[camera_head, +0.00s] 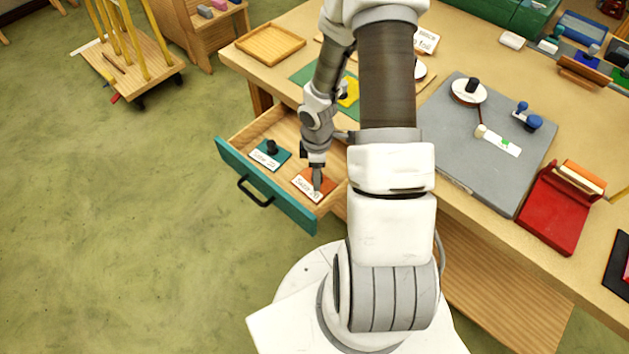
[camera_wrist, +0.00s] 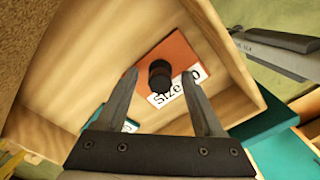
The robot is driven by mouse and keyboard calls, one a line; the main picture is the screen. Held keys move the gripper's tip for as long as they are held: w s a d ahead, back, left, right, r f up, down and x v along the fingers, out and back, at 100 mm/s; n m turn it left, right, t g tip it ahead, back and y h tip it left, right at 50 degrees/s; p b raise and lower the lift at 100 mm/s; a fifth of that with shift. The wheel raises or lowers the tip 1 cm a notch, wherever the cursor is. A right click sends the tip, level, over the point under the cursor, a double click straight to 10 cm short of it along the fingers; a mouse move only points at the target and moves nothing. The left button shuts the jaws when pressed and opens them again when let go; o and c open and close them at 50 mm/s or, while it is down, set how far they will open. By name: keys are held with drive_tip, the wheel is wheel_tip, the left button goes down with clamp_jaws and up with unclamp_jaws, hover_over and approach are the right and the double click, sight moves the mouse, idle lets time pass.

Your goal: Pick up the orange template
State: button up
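The orange template (camera_head: 327,181) lies flat in the open drawer, at the drawer's right end in the head view. In the wrist view the orange template (camera_wrist: 176,52) has a black knob (camera_wrist: 160,74) standing on it and a white label that reads "Size" with a partly hidden number. My gripper (camera_head: 317,180) is down in the drawer over the template. In the wrist view its two fingers (camera_wrist: 163,80) are apart, with the knob between them. I cannot tell whether either finger touches the knob.
A teal template (camera_head: 270,155) with a black knob and white label lies in the drawer's left part. The drawer's teal front (camera_head: 264,186) and wooden walls surround my gripper. The workbench (camera_head: 425,175) above holds a grey board (camera_head: 470,150) and a red box (camera_head: 552,215).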

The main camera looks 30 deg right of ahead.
clamp_jaws()
wheel_tip(320, 180, up, 10)
drive_tip(key=p, duration=0.2)
drive_tip(key=shift+p, duration=0.3)
drive_tip(key=c, duration=0.6)
unclamp_jaws()
drive_tip(key=shift+c, duration=0.2)
clamp_jaws()
